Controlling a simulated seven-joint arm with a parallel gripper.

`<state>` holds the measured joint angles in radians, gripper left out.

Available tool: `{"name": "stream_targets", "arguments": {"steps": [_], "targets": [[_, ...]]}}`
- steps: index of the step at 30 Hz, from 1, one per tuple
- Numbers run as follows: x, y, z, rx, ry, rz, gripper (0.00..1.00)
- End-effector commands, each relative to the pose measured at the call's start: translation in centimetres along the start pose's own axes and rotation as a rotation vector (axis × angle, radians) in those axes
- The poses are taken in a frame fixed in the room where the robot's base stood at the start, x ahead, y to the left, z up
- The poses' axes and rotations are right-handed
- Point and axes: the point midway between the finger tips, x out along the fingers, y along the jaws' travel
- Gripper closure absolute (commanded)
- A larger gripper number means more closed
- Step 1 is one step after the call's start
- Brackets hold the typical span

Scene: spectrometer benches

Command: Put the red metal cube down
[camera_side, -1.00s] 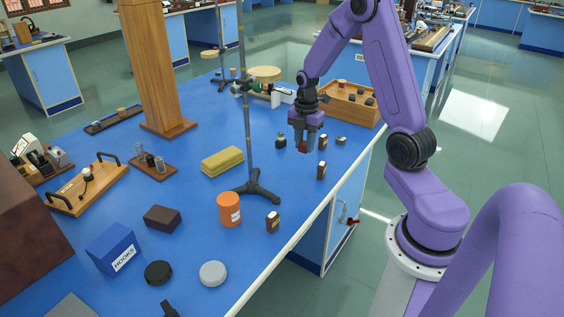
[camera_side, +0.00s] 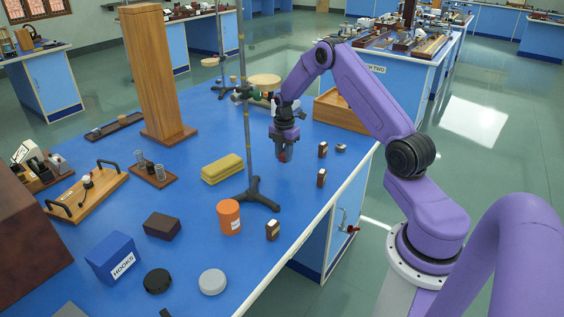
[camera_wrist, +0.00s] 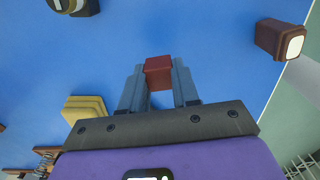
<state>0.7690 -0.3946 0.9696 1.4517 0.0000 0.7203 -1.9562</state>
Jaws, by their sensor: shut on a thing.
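The red metal cube (camera_wrist: 158,72) is between the two fingers of my gripper (camera_wrist: 159,80) in the wrist view. The fingers are shut on its sides, and its far part sticks out past the fingertips. In the side view my gripper (camera_side: 284,148) points down over the blue bench top (camera_side: 215,140). The red cube (camera_side: 283,156) shows there as a small dark red patch at the fingertips, partly covered by them. I cannot tell from these views whether the cube touches the bench top.
A stand with a black foot (camera_side: 252,194) and upright rod is to the left, near a yellow block (camera_side: 222,168). A wooden box (camera_side: 340,110) stands behind. Blue surface around the cube is bare.

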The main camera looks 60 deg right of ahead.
Motion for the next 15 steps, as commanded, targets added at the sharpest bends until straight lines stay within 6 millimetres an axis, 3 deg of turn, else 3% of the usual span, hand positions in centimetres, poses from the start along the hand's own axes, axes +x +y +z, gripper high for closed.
{"name": "stream_targets", "arguments": {"steps": [7,15], "targets": [[1.2,0.9,0.5,0.000,0.000,-0.001,1.00],[4.2,1.3,0.7,0.000,0.000,0.000,1.00]]}}
